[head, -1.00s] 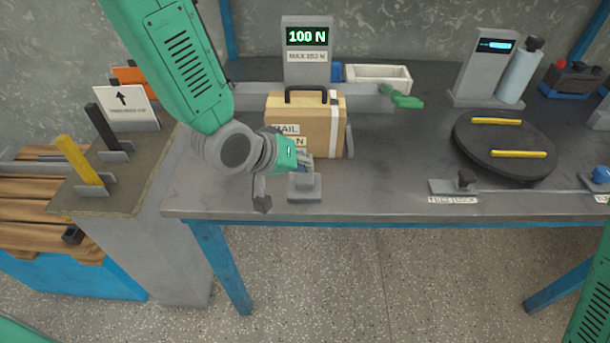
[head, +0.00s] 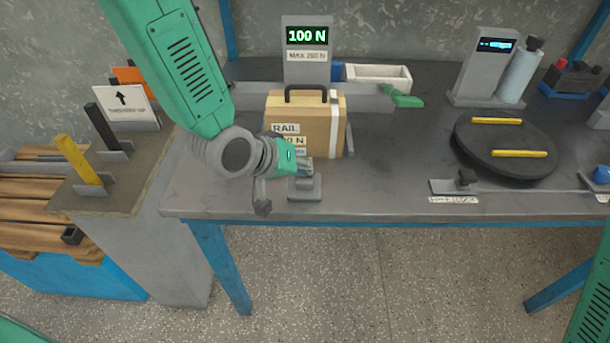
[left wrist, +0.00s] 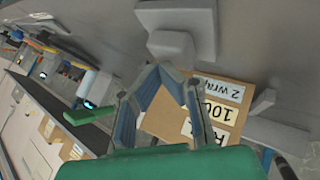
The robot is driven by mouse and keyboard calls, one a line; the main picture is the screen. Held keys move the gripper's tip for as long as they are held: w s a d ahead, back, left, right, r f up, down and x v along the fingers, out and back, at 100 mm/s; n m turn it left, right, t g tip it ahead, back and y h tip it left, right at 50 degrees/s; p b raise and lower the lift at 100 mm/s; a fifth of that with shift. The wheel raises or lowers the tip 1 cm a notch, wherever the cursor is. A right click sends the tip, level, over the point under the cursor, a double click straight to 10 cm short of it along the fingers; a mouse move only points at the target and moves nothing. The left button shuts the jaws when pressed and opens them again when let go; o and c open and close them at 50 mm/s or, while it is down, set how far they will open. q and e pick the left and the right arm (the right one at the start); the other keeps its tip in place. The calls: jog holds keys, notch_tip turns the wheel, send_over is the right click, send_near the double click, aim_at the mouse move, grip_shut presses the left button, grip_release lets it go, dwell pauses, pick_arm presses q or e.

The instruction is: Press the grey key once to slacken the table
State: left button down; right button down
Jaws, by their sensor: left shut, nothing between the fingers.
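The grey key (head: 305,190), a block on a small grey base, sits at the front left of the bench. It also shows in the left wrist view (left wrist: 171,44). My left gripper (head: 306,168) is shut and empty, with its fingertips just above and in front of the key in the head view. I cannot tell whether they touch it. In the left wrist view the fingers (left wrist: 160,72) meet just below the key. The black round table (head: 505,160) with two yellow bars stands at the right of the bench. My right gripper is not in view.
A tan box (head: 335,130) with a black handle stands behind my left gripper. A display post (head: 306,70) reads 100 N. A green-handled lever (head: 405,100) lies right of the box. A second post (head: 482,75) and bottle (head: 518,75) stand at the back right.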

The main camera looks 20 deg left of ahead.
pick_arm(q)
jog(key=shift+f+b, duration=0.45)
jog(key=shift+f, duration=0.3)
dwell(0.5)
jog(key=shift+r, duration=0.1)
jog(key=shift+r+p, duration=1.25)
notch_tip(320, 180, up, 5)
jog(key=p, duration=0.4)
jog(key=shift+p, duration=0.4)
